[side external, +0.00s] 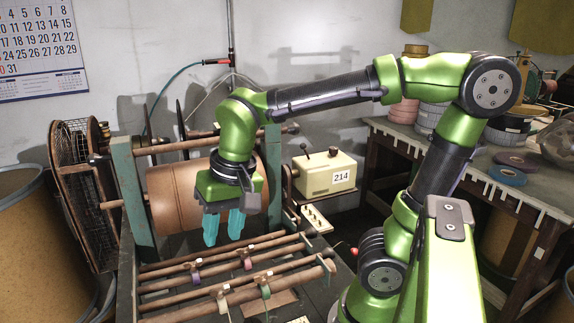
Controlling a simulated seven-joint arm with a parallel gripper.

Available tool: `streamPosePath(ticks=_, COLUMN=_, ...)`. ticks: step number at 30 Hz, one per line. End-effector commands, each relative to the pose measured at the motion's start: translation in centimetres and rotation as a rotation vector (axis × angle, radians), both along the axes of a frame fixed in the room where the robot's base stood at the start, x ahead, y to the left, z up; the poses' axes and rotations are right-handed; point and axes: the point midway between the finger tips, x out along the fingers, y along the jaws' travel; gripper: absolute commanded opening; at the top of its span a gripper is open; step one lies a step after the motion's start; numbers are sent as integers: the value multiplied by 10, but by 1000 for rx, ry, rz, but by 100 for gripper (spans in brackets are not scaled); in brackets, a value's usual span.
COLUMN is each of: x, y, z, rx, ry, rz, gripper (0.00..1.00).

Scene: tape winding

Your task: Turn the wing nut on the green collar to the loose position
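The green collar (265,291) sits on the nearer copper-coloured rods, toward their right end. A small pale piece, seemingly its wing nut (268,275), shows at its top; it is too small to tell which way it is turned. My gripper (224,236) has two cyan fingers pointing down, apart, with nothing visible between them. It hangs in front of the large copper-coloured drum, above and to the left of the green collar, and is not touching it.
The drum (178,200) stands behind my gripper. A cream box marked 214 (325,174) is to the right. A cluttered bench (535,196) stands at far right.

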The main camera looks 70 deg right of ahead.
Motion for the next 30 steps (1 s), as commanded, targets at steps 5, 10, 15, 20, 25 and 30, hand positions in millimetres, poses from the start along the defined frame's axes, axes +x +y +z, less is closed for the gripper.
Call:
streamPosePath(ticks=5, x=9, y=12, z=8, rx=-106, ry=209, rz=-493, gripper=37)
streamPosePath(ticks=10, x=11, y=18, z=24, rx=-231, ry=249, rz=-1065, gripper=37)
streamPosePath(ticks=15, x=6, y=17, z=44, rx=-284, ry=190, rz=-1546, gripper=37)
streamPosePath(ticks=20, x=-3, y=17, z=49, rx=-303, ry=166, rz=-1767, gripper=37)
streamPosePath(ticks=25, x=-7, y=14, z=40, rx=-304, ry=162, rz=-1802, gripper=37)
streamPosePath(ticks=30, x=-16, y=5, z=12, rx=-307, ry=163, rz=-1799, gripper=37)
